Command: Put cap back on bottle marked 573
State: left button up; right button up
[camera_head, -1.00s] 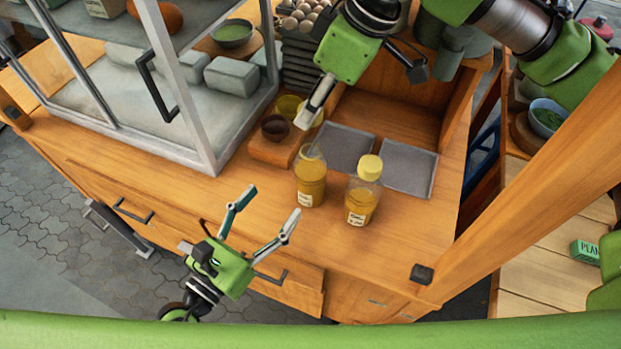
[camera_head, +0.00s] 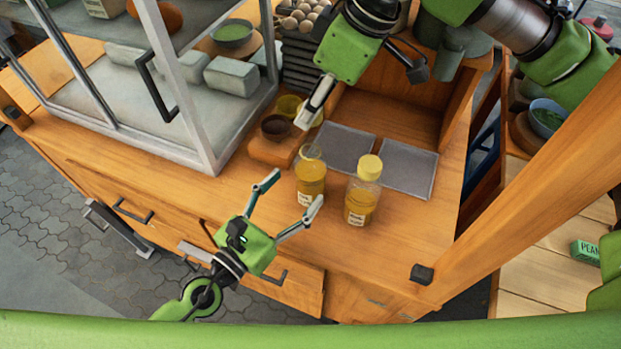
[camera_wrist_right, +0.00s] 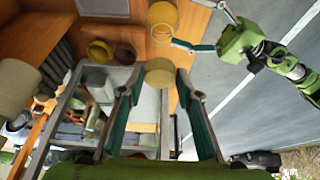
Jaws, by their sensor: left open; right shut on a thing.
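An open clear bottle of yellow contents (camera_head: 311,178) stands upright on the counter; its round mouth shows in the right wrist view (camera_wrist_right: 158,31). A second bottle with a yellow cap (camera_head: 362,193) stands to its right. Both have small white labels that I cannot read. My right gripper (camera_head: 307,118) is above and behind the open bottle, shut on a yellow cap (camera_wrist_right: 160,72), which is apart from the bottle. My left gripper (camera_head: 292,190) is open, with its fingertips in front of and beside the open bottle; I cannot tell whether they touch it.
A wooden block with small bowls (camera_head: 275,128) stands behind the open bottle. Two grey mats (camera_head: 408,170) lie behind the bottles. A glass case (camera_head: 190,100) stands at left. The counter right of the capped bottle is clear.

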aim_at(300, 184)
pick_arm(q)
jog(key=shift+x, duration=3)
jog(key=c, duration=1.7)
pick_arm(e)
jog(key=shift+f, duration=2.45)
